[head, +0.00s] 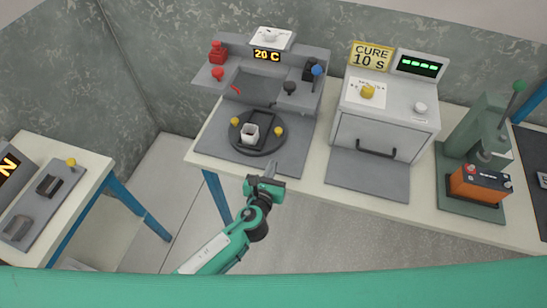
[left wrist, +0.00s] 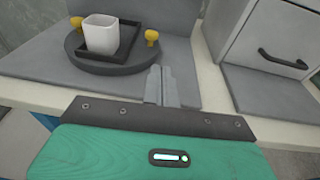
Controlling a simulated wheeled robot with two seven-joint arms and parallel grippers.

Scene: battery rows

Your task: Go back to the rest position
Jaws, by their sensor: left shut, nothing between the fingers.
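My left gripper (head: 270,170) is shut and empty, just in front of the table's front edge, below the grey station with the turntable. Its closed fingers also show in the left wrist view (left wrist: 160,85), pointing at the station's grey base. A white cup (head: 250,134) stands upright in a dark square frame on the round turntable (head: 257,150). The cup also shows in the left wrist view (left wrist: 100,35), apart from the fingers. My right gripper is in neither view.
A grey cure oven (head: 380,135) with a closed front stands right of the turntable station. A green press (head: 480,135) with an orange battery (head: 480,186) is farther right. A side table (head: 85,190) with a switch panel stands at the left. Open floor lies between the tables.

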